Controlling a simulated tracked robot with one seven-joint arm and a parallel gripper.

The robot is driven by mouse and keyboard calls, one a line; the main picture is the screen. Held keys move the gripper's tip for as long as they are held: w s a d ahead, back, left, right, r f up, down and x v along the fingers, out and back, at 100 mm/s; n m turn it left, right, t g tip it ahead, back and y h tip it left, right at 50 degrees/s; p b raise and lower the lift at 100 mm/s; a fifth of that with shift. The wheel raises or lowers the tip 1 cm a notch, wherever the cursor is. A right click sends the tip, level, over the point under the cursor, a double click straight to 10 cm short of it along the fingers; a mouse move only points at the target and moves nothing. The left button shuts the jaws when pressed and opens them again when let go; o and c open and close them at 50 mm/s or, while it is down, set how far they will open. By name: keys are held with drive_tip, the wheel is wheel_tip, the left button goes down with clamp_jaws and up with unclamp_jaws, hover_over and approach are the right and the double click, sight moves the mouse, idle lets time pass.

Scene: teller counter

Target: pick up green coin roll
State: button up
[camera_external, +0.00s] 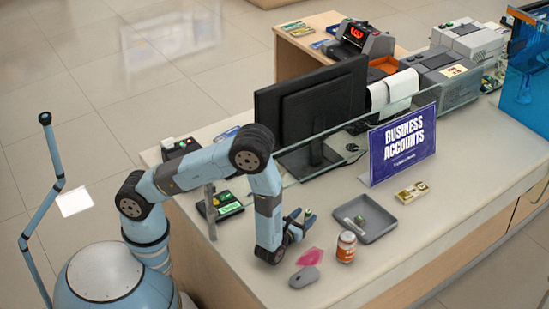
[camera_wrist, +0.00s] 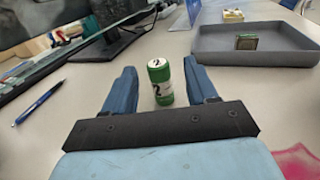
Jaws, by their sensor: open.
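The green coin roll (camera_wrist: 161,88) stands upright on the counter in the wrist view, with a white band and a pale top marked with a 2. My gripper (camera_wrist: 160,72) is open, with one blue finger on each side of the roll. Gaps show between the roll and both fingers. In the external view my gripper (camera_external: 298,221) is low over the counter, and a small part of the green roll (camera_external: 308,212) shows by the fingertips; the rest is hidden by them.
A grey tray (camera_external: 382,235) with small items lies right of my gripper. A monitor (camera_external: 322,105) and glass screen stand behind. A blue pen (camera_wrist: 40,101) lies left.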

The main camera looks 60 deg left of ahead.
sight(310, 210)
drive_tip(key=x, duration=0.5)
drive_tip(key=shift+a, duration=0.15)
clamp_jaws()
idle(0.4)
